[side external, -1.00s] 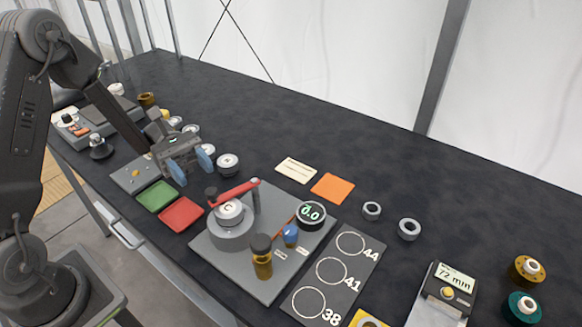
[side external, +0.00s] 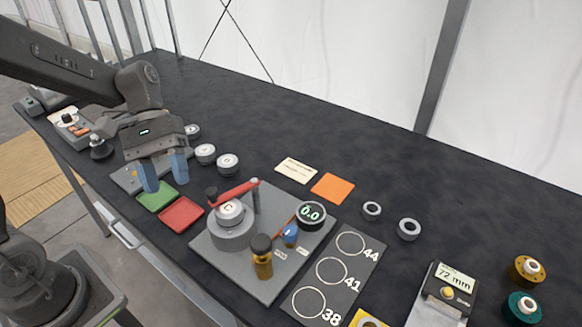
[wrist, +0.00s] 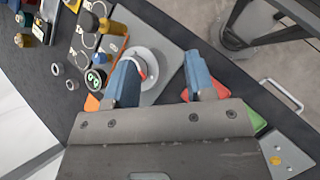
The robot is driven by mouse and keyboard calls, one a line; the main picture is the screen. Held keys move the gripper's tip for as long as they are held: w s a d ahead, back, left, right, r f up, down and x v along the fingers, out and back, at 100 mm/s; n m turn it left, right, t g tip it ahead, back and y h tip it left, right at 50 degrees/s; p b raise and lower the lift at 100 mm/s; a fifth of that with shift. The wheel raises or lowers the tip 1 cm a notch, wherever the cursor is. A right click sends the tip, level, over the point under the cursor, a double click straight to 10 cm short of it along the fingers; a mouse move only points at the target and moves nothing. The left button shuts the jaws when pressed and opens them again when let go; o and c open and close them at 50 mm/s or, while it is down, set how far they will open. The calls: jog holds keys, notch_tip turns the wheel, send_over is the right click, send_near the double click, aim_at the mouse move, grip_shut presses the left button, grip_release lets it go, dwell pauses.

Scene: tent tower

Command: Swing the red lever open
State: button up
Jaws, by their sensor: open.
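In the wrist view my gripper's blue fingers (wrist: 160,85) are spread, and the left one hides most of the lever.
Several grey round pieces stand behind. The table's back right is clear.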

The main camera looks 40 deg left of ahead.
jog(key=s+a+r+m+t+y, duration=0.1)
jog(key=s+r+m+t+y, duration=0.4)
jog(key=r+m+t+y, duration=0.4)
jog(key=w+d+f+m+g+h, duration=0.1)
jog(key=w+d+m+g+h, duration=0.15)
jog(key=w+d+m, duration=0.75)
jog(key=w+d+f+m+g+y, duration=0.1)
jog(key=w+d+f+m, duration=0.3)
jog(key=d, duration=0.5)
jog(key=w+f+g, duration=0.1)
jog(key=w, duration=0.1)
jog(key=shift+w+f+g, duration=0.25)
jog(key=shift+w+g, duration=0.1)
